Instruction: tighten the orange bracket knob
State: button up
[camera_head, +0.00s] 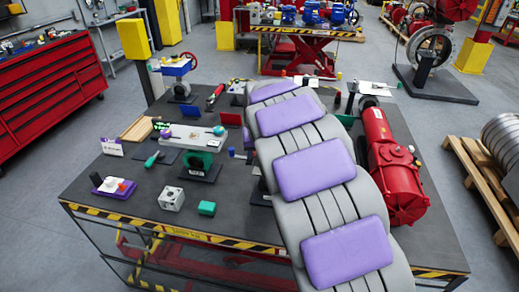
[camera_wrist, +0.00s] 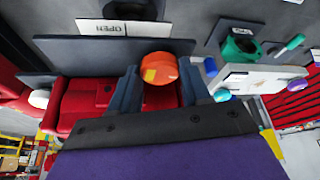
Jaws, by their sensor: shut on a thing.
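The orange knob (camera_wrist: 160,66) shows in the wrist view, round, with a yellow patch on its face. My gripper (camera_wrist: 159,76) has its two dark fingers on either side of the knob and is shut on it. The bracket is hard to make out; a dark plate (camera_wrist: 60,50) lies close behind the knob. In the head view my grey and purple arm hides the knob and the gripper.
A large red actuator (camera_head: 393,165) stands on the table (camera_head: 245,222) right of my arm. A green bracket (camera_head: 199,163), a grey cube (camera_head: 171,198) and a green block (camera_head: 207,208) stand to the left. An "OPEN" sign (camera_wrist: 115,28) shows near the knob.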

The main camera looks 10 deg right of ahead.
jog(key=shift+a+r+m+h+p, duration=0.15)
jog(key=shift+m+h+p, duration=0.35)
jog(key=shift+m+p, duration=0.7)
jog(key=m+h+p, duration=0.1)
jog(key=m, duration=0.1)
jog(key=shift+w+a+m, duration=0.1)
jog(key=shift+w+m, duration=0.05)
jog(key=shift+m, duration=0.15)
jog(key=m+p, duration=0.1)
jog(key=m, duration=0.1)
jog(key=shift+a+m+g+h, duration=0.1)
jog(key=shift+m+g+h, duration=0.2)
jog(key=shift+g+h, duration=0.1)
jog(key=shift+w+m+g+h, duration=0.1)
jog(key=shift+m+g+h, duration=0.35)
jog(key=shift+m, duration=1.05)
jog(key=shift+a, duration=0.1)
jog(key=o, duration=1.1)
jog(key=shift+a, duration=0.1)
jog(key=shift+c, duration=0.2)
jog(key=p+v, duration=0.1)
jog(key=v, duration=1.6)
